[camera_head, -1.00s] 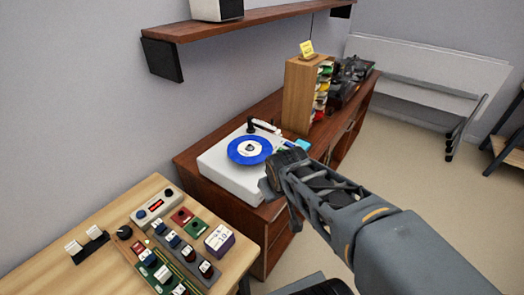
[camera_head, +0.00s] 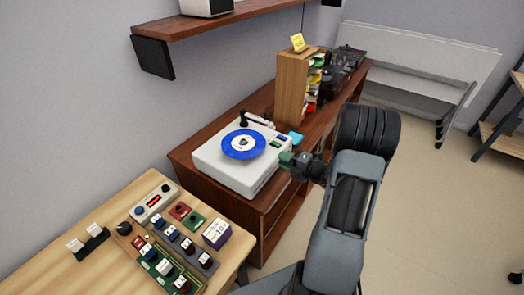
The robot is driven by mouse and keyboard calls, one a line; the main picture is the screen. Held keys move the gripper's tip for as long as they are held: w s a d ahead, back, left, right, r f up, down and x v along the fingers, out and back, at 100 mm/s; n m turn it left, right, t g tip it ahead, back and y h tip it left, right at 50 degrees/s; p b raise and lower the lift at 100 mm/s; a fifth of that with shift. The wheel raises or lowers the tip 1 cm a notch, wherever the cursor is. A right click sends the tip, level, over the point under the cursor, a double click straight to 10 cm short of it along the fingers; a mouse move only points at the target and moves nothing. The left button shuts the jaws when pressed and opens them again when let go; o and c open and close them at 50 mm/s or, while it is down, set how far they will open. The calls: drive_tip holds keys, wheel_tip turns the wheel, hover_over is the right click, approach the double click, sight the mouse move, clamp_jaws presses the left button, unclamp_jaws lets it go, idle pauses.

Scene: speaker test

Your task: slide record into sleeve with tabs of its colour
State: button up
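A blue record (camera_head: 243,144) with a white label lies flat on the white turntable (camera_head: 222,176), its tonearm at the back. Behind stands a wooden rack (camera_head: 291,88) holding several sleeves with coloured tabs (camera_head: 315,82), among them red, yellow and green; its opening faces right and is seen edge-on. I cannot make out which tab belongs to which sleeve. My gripper (camera_head: 290,160) is at the right edge of the turntable, beside the record and apart from it. A small dark green shape shows at its tip. Its fingers are too small and turned away to tell open from shut.
A light wooden bench (camera_head: 60,268) at front left carries panels with knobs and switches (camera_head: 165,250). A small light-blue item (camera_head: 295,138) lies right of the turntable. Dark equipment (camera_head: 342,68) stands behind the rack. A shelf (camera_head: 235,20) hangs above.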

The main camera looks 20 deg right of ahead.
sight(261, 151)
drive_tip(key=x, duration=0.7)
drive_tip(key=shift+w+a+f, duration=0.1)
drive_tip(key=shift+w+a, duration=0.05)
drive_tip(key=shift+a, duration=0.1)
drive_tip(key=shift+b+x, duration=0.55)
drive_tip(key=shift+x, duration=0.5)
drive_tip(key=shift+r, duration=0.25)
clamp_jaws()
drive_tip(key=shift+f+b, duration=0.15)
drive_tip(key=shift+b, duration=0.2)
drive_tip(key=shift+r, duration=0.3)
drive_tip(key=shift+r, duration=1.45)
